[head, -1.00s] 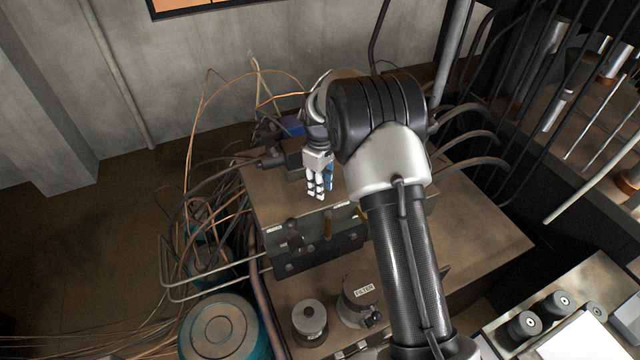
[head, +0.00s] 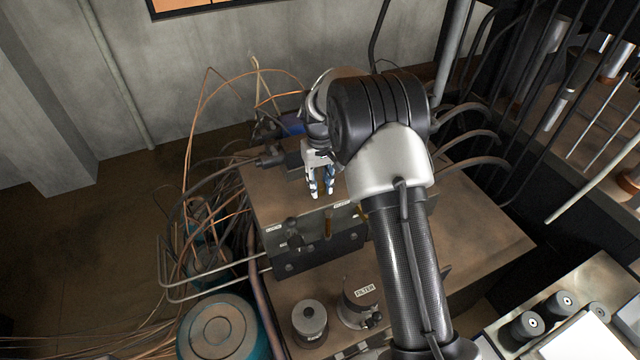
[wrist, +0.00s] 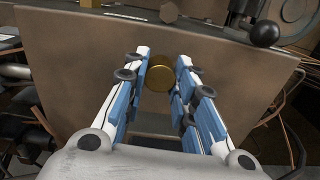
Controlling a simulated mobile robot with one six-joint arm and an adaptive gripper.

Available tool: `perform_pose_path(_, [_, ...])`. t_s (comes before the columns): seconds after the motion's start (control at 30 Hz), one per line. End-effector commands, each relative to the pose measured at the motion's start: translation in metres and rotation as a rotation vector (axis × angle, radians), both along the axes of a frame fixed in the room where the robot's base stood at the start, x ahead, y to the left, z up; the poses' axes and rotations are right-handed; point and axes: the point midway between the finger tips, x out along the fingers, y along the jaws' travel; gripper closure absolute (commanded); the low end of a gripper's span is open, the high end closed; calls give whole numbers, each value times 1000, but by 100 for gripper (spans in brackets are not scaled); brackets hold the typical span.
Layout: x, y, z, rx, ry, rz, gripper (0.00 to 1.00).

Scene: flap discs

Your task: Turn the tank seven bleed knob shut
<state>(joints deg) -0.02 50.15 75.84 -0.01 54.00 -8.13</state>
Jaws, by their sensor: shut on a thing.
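A round brass knob (wrist: 159,78) shows in the wrist view, standing out from a worn brown face. My gripper (wrist: 163,70) is shut on it, with one fingertip at each side of its rim. In the head view my gripper (head: 322,194) reaches down at the front top edge of the brown box, and the knob in its grasp cannot be made out there. I can read no tank number.
A dark panel (head: 345,242) with small labels and fittings is on the box's front. A black ball-ended lever (wrist: 263,34) is at the wrist view's upper right. A canister marked FILTER (head: 360,303) stands in front. Loose cables (head: 205,215) crowd the left.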

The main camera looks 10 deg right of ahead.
Motion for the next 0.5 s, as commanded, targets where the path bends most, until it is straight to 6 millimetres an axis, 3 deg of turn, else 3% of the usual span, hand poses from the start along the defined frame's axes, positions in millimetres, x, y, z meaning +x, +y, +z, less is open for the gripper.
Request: perform_pose_path(0.5, [0, 0, 0, 0, 0, -490, 99])
